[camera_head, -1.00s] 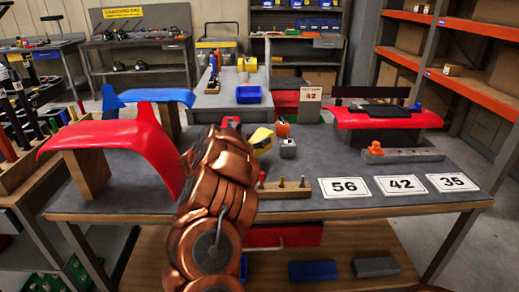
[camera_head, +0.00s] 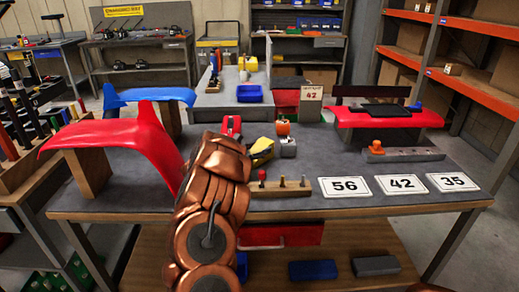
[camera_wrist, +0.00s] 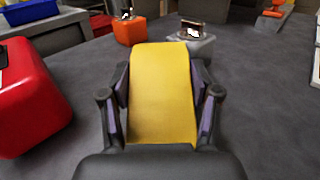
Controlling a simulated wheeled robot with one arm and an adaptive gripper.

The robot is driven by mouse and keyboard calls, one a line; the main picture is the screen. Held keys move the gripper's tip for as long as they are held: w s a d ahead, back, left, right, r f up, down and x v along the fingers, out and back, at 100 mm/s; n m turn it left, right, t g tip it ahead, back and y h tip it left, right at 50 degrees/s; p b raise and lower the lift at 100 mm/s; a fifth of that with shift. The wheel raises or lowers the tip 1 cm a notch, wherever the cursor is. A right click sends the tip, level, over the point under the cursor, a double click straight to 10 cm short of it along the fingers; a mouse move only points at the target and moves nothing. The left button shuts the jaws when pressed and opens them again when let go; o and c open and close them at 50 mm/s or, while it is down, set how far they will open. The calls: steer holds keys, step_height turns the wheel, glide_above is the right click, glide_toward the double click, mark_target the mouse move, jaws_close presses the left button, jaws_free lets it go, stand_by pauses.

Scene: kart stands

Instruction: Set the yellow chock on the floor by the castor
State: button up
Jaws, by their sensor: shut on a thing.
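The yellow chock (camera_wrist: 160,92) is a tall wedge-like piece between my gripper's fingers (camera_wrist: 160,105) in the wrist view. The fingers press on both of its sides, shut on it. In the head view the chock (camera_head: 262,146) shows just right of my copper-coloured arm, over the grey bench top. I cannot tell whether it touches the bench. My arm hides part of the gripper there. I cannot make out a castor in either view.
A red object (camera_wrist: 30,95) is left of the chock. An orange block (camera_wrist: 129,31) and a grey block (camera_wrist: 192,42) stand beyond it. Number cards (camera_head: 402,184) lie at the right of the bench (camera_head: 330,160). A red fender (camera_head: 130,137) stands at left.

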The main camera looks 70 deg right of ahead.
steer(key=o, duration=1.4)
